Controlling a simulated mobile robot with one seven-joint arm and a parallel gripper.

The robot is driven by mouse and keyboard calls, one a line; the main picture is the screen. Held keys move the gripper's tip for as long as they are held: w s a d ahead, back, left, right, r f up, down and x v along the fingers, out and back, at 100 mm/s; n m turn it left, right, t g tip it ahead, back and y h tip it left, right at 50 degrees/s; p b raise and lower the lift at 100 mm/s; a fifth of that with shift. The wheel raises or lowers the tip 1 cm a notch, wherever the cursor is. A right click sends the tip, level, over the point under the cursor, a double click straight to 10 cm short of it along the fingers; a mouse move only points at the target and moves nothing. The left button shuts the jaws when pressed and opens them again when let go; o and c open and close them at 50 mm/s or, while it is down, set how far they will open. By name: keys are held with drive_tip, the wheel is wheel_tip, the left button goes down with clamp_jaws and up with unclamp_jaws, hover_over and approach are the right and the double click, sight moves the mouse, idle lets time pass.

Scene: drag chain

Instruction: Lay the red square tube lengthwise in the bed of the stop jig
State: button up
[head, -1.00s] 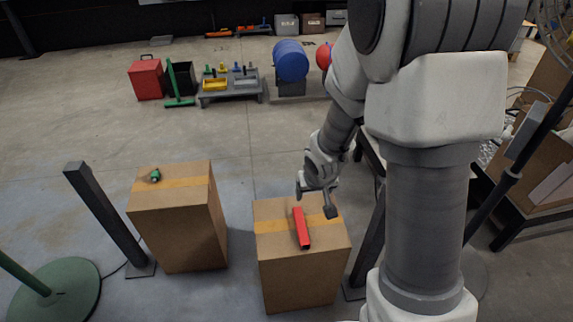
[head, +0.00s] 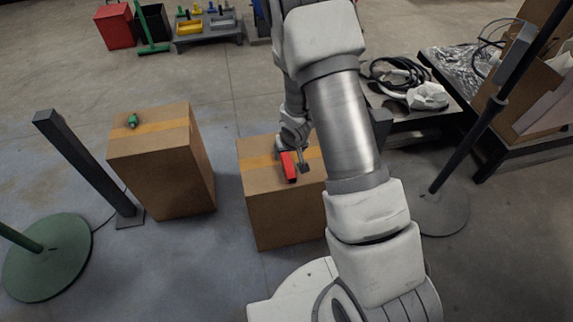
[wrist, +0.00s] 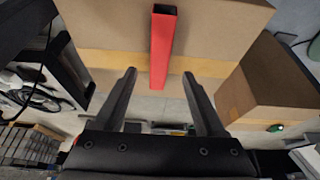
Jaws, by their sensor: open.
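The red square tube (head: 289,167) lies on top of a cardboard box (head: 285,215), across its yellow tape. In the wrist view the tube (wrist: 162,45) shows its open hollow end at the top of the picture. My gripper (wrist: 160,74) is open and empty, with one finger on each side of the tube in that picture. In the head view my gripper (head: 292,158) is at the far part of the tube, and I cannot tell whether the fingertips are above it or down beside it. I cannot make out the stop jig in either view.
A second box (head: 160,170) with a small green object (head: 133,121) stands to the left, across a floor gap. A dark post (head: 85,160) and a green stand base (head: 48,258) are further left. A dark table (head: 410,110) with cables is at the right.

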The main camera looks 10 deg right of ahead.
sight(287, 159)
drive_tip(key=b+x, duration=0.2)
drive_tip(key=x, duration=0.3)
drive_tip(key=shift+w+f, duration=0.15)
drive_tip(key=shift+f, duration=0.25)
clamp_jaws()
